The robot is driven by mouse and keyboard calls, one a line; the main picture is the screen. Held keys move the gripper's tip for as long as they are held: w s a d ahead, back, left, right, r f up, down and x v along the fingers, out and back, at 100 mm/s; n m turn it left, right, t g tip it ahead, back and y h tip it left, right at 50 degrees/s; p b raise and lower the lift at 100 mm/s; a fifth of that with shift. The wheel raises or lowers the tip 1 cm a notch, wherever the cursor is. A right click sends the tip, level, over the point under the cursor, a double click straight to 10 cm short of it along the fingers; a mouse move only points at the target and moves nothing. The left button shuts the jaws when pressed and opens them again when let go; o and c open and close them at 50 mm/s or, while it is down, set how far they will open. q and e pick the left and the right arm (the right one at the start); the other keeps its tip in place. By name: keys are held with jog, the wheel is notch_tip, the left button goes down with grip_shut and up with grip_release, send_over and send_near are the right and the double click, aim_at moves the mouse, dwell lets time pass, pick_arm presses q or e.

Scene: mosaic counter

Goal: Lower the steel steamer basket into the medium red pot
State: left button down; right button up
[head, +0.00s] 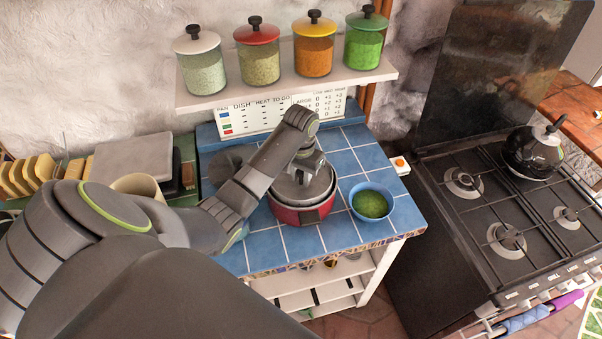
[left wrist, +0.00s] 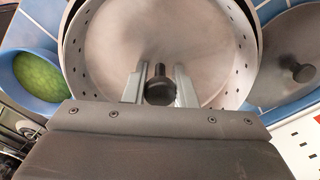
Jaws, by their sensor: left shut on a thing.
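The steel steamer basket (head: 318,188) is a shallow round pan with small holes in its wall. It sits within or just over the mouth of the medium red pot (head: 303,215), roughly level; how deep it is I cannot tell. In the left wrist view the basket (left wrist: 110,45) fills the middle, with a dark-knobbed centre post. My left gripper (head: 303,170) comes down from above, its fingers (left wrist: 160,85) shut on either side of that post. The arm hides part of the basket and the pot's left side. My right gripper is not in view.
A blue bowl of green food (head: 371,203) stands close to the pot's right. A dark grey lid (left wrist: 297,45) with a knob lies on the other side. A shelf of jars (head: 290,85) hangs behind. The stove (head: 510,210) is at the right. Tiles in front are clear.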

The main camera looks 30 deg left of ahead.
aim_at(301, 183)
pick_arm(q)
jog(key=shift+f, duration=0.2)
dwell(0.4)
jog(key=shift+f+b, duration=0.6)
jog(key=shift+f, duration=0.6)
jog(key=shift+f, duration=0.2)
jog(key=shift+f, duration=0.25)
jog(key=c, duration=0.6)
grip_release()
